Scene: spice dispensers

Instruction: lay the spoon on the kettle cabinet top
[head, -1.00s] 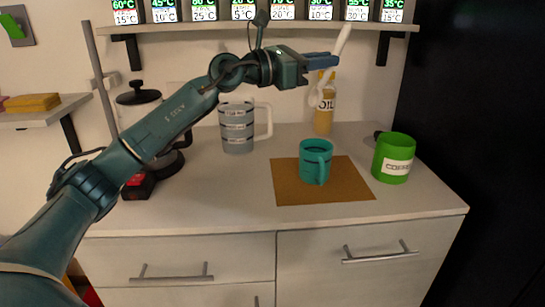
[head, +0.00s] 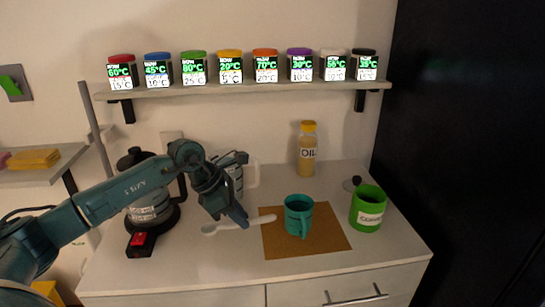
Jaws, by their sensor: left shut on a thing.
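The white spoon (head: 260,220) lies nearly level, low over the cabinet top (head: 190,268), its bowl end to the left and its handle end at the edge of the brown mat. I cannot tell whether it touches the top. My left gripper (head: 240,217) points down and is shut on the spoon near its middle, hiding part of it. The kettle (head: 148,208) stands on its base at the left of the top, partly behind my left arm. My right gripper is out of view.
A teal mug (head: 298,214) stands on the brown mat (head: 290,249). A green coffee container (head: 367,208) is at the right and an oil bottle (head: 307,150) at the back. A measuring jug (head: 236,176) is behind my gripper. The front left of the top is clear.

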